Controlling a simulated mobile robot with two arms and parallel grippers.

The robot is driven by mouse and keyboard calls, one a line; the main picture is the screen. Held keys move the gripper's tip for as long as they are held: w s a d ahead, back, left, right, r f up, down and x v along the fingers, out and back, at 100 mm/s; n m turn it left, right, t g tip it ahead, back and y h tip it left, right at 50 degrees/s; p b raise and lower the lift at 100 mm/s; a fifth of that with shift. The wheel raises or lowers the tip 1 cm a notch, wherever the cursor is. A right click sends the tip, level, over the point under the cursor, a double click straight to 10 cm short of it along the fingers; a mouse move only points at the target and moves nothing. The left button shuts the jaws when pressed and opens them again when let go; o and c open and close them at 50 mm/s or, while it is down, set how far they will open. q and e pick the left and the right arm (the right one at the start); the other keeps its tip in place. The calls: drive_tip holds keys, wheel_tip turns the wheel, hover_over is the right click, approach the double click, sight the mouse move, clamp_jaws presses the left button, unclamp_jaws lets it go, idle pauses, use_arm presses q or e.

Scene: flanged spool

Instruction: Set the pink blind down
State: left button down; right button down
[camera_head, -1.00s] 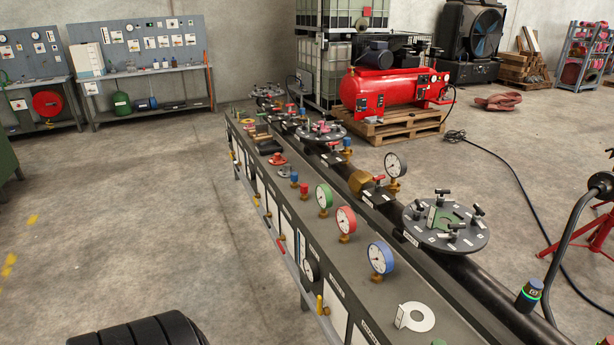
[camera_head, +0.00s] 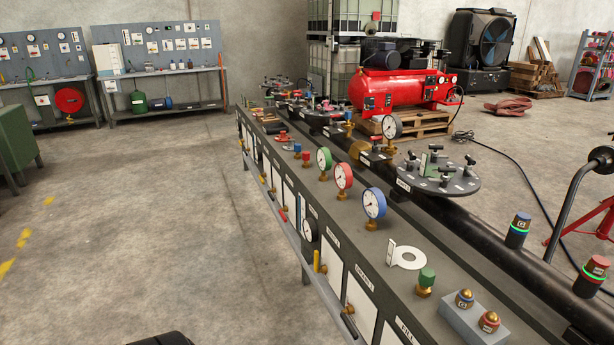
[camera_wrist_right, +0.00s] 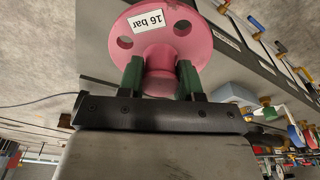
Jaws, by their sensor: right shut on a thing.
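The pink blind (camera_wrist_right: 172,44) is a round flanged disc with holes, a short hub and a white "16 bar" label that reads upside down in the right wrist view. My right gripper (camera_wrist_right: 160,76) is shut on its hub, with one green fingertip on each side. The blind hangs in front of the jaws; whether it touches anything below cannot be told. Neither the held blind nor either gripper shows in the head view. My left gripper is out of sight.
A long dark bench (camera_head: 400,275) carries green, red and blue gauges (camera_head: 374,204), a white ring plate (camera_head: 408,258) and a grey block (camera_head: 475,318) with two capped fittings. Beside it runs a black pipe with a studded flange (camera_head: 437,178). The concrete floor (camera_head: 150,220) at left is clear.

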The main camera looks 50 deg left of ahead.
drive_tip(key=shift+w+r+b, duration=0.15)
drive_tip(key=shift+w+b, duration=0.15)
drive_tip(key=shift+w, duration=0.1)
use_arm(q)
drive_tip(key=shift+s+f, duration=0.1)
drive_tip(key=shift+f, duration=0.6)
use_arm(e)
drive_tip(key=shift+a+r, duration=0.1)
drive_tip(key=shift+r, duration=0.05)
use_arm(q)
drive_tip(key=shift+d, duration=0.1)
